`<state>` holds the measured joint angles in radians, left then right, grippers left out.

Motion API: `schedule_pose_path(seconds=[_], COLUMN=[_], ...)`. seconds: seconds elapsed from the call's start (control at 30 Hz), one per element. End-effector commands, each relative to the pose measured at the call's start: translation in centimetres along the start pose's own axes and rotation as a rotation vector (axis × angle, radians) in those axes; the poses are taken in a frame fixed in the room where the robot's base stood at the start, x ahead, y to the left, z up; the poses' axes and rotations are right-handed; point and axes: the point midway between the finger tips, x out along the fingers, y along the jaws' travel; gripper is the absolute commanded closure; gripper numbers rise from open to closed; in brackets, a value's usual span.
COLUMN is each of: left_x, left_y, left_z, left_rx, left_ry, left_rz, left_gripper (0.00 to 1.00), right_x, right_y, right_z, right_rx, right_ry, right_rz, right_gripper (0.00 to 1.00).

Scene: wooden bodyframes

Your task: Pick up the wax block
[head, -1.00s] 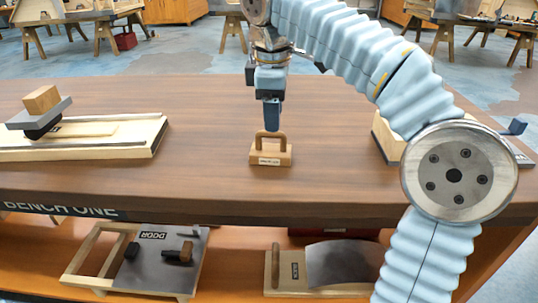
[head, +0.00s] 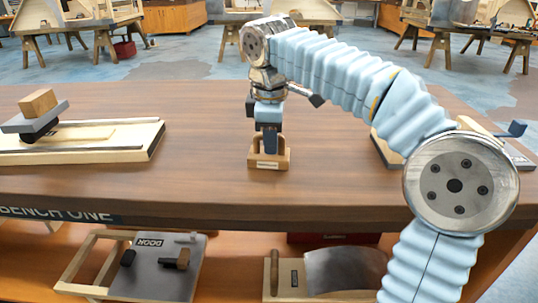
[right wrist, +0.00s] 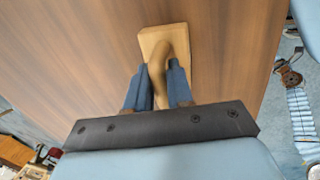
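A small light-wood block with an arched handle (head: 281,162) stands on the bench near its front edge, with a label too small to read; I take it to be the wax block. My right gripper (head: 269,148) points straight down over it, its blue fingers at the handle. In the right wrist view, the fingers (right wrist: 158,88) stand apart on either side of the brown handle (right wrist: 155,72), and the pale block base (right wrist: 163,39) shows beyond. I see no firm grip on the handle. My left gripper is not in view.
On the bench (head: 200,130), a wooden rail frame (head: 105,152) with a grey plate and block (head: 36,110) lies left. Another wooden piece (head: 384,148) stands right, partly behind my arm. A shelf below holds a door panel (head: 150,270). The bench around the block is clear.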

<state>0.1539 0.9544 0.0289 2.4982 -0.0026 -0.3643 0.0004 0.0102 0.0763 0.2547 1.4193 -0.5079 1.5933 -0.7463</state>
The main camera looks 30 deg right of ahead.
Motion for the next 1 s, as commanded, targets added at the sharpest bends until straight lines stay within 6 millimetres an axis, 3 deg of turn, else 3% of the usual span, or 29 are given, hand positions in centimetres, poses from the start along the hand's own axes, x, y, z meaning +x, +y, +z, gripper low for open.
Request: schedule_pose_path(seconds=[0.1,0.53,0.67,0.9,1.0], left_x=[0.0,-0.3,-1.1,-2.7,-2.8], left_y=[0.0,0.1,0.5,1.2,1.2], left_z=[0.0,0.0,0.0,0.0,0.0], left_rx=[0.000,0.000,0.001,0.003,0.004], left_ry=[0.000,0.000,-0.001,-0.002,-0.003], left_rz=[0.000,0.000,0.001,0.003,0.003], left_gripper=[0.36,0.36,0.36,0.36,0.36], right_x=[0.0,-0.9,-3.3,-10.1,-11.6], right_y=[0.0,0.2,0.7,-2.3,-4.5], right_z=[0.0,0.0,-0.2,-2.8,-4.1], right_rx=[0.000,-0.001,-0.002,-0.007,-0.008], right_ry=[0.000,0.000,0.003,0.004,0.002], right_rz=[0.000,0.000,0.002,0.002,0.001], right_gripper=[1.00,1.00,1.00,1.00,1.00])
